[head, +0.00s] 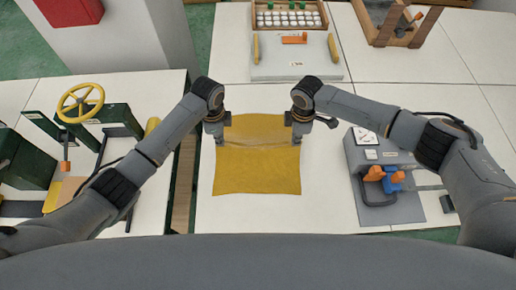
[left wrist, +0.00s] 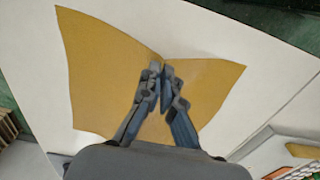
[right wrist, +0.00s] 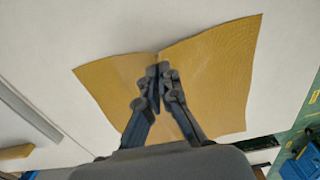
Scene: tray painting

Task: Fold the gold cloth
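The gold cloth (head: 257,175) lies on the white table, mostly flat, with a raised crease running across it between my two grippers. My left gripper (head: 221,143) is at the cloth's left edge, and my right gripper (head: 297,143) is at its right edge. In the left wrist view, the left fingertips (left wrist: 160,70) are closed on the cloth (left wrist: 100,75), whose edge is drawn in at them. In the right wrist view, the right fingertips (right wrist: 158,72) pinch the cloth (right wrist: 215,80) the same way. The cloth between the fingertips is hidden.
A grey tray (head: 290,72) with yellow handles lies beyond the cloth, before a wooden box (head: 290,29) of white pieces. A grey device (head: 400,208) with orange and blue parts stands to the right. A yellow handwheel (head: 80,102) stands on the left table. Bare table surrounds the cloth.

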